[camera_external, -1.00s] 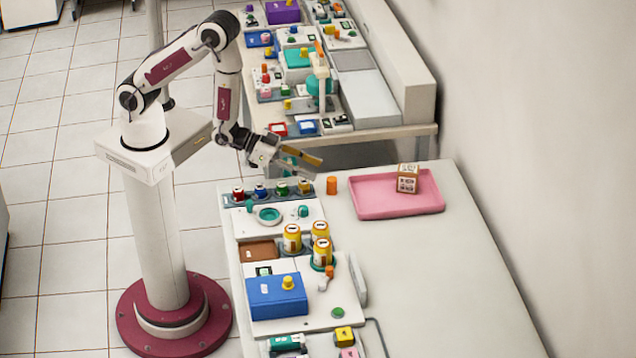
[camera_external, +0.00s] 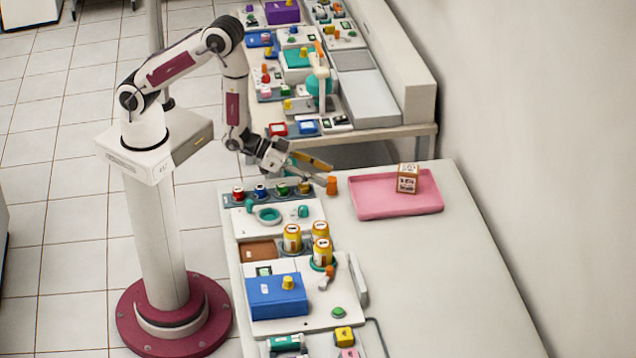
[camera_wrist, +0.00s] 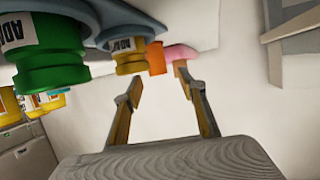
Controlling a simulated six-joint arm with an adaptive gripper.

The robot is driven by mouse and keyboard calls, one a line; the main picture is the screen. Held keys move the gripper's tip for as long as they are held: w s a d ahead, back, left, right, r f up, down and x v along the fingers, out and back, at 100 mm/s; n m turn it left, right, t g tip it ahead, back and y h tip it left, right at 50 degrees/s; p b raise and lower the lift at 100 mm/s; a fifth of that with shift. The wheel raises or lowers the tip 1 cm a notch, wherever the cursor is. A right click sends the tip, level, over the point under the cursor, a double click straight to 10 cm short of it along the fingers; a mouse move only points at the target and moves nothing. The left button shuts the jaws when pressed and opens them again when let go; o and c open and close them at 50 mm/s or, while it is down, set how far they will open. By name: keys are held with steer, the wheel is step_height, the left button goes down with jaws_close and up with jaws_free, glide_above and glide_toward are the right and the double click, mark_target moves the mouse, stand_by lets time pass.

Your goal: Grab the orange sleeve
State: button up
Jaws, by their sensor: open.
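The orange sleeve (camera_external: 331,186) is a small upright cylinder on the white table, left of the pink tray (camera_external: 372,212). In the wrist view the orange sleeve (camera_wrist: 156,58) shows beyond my fingertips, near the upper middle, next to a yellow-capped bottle (camera_wrist: 128,58). My gripper (camera_external: 327,173) is open and empty, with its fingertips close to the sleeve on its left side in the external view. In the wrist view my gripper (camera_wrist: 158,80) has its two fingers spread apart with nothing between them. I cannot tell whether a fingertip touches the sleeve.
A rack (camera_external: 258,199) with several capped bottles stands just left of the sleeve; a green-capped bottle (camera_wrist: 48,70) looms large in the wrist view. A box with printed sides (camera_external: 407,178) sits on the tray. The table's right front is clear.

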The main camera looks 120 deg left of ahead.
mark_target(330, 178)
steer(key=shift+x, duration=1.95)
steer(key=shift+d+f, duration=0.15)
steer(key=c, duration=0.8)
